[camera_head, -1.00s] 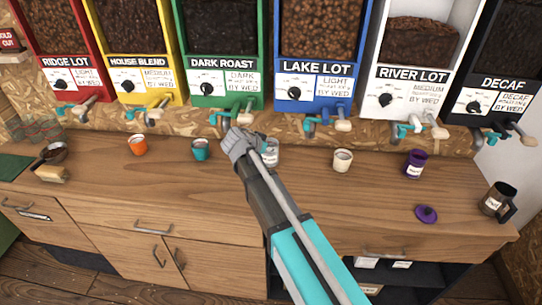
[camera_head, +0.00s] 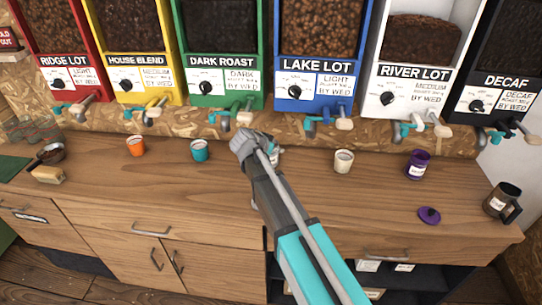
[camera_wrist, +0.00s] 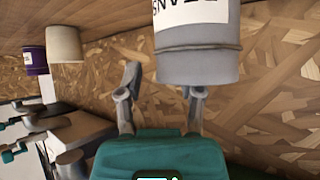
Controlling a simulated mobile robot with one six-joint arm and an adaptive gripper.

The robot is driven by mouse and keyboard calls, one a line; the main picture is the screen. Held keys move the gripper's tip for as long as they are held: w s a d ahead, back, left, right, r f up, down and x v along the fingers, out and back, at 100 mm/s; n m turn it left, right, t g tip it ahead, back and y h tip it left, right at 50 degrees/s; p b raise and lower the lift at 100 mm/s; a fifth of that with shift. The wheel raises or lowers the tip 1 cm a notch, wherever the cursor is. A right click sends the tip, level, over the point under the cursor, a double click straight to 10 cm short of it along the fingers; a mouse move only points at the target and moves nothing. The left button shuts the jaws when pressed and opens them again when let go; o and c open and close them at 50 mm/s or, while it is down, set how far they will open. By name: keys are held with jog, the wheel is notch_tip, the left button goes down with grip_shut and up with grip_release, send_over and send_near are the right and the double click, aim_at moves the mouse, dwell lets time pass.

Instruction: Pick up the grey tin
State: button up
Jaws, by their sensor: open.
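In the head view only a sliver of the tin (camera_head: 275,156) shows on the wooden counter, the rest being hidden behind my arm. My gripper (camera_wrist: 160,85) is open and empty. In the wrist view its left finger is clear of the tin, and the tin's end overlaps the right finger's tip. Contact cannot be told. In the head view my gripper (camera_head: 243,143) is above the counter's back part.
On the counter (camera_head: 330,205) stand an orange cup (camera_head: 136,147), a teal cup (camera_head: 200,151), a cream cup (camera_head: 343,161), a purple canister (camera_head: 418,166) with its lid (camera_head: 429,215) nearby, and a dark mug (camera_head: 501,202). Bean dispensers with taps (camera_head: 327,125) line the back wall.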

grip_shut()
jog(key=shift+r, duration=0.25)
dwell(0.5)
